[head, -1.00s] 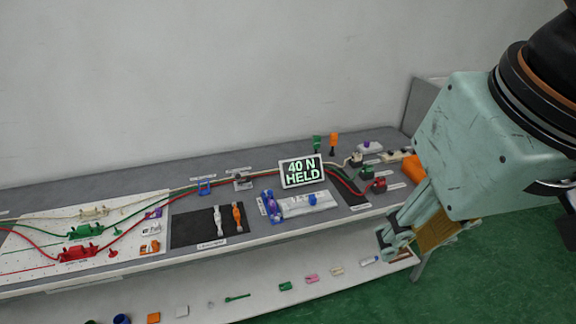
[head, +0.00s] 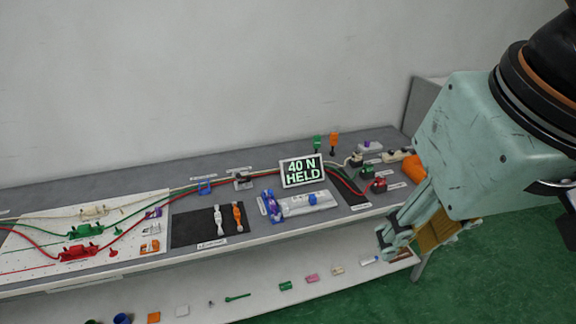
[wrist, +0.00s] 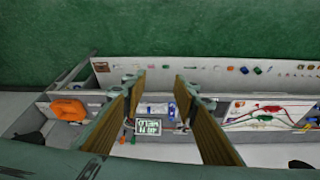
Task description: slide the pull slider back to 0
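A slider fixture (head: 300,205) with a pale grey-white track lies on the bench below the display. It has a blue-purple part (head: 271,206) at its left end and a small blue knob (head: 312,199) towards its right. I cannot tell for sure which part is the pull slider, nor read its scale. The display (head: 301,171) reads "40 N HELD". My gripper (wrist: 159,78) is open and empty, its two fingers wide apart above the bench. In the wrist view the fixture (wrist: 158,109) shows between the fingers, well beyond them. In the head view my gripper is right of the fixture, near the bench's front edge.
Left of the fixture is a dark pad (head: 190,228) with white and orange levers, then a white board (head: 40,250) with red and green cables. Connectors and an orange object (head: 413,168) lie at the right. A lower shelf (head: 255,302) holds small parts.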

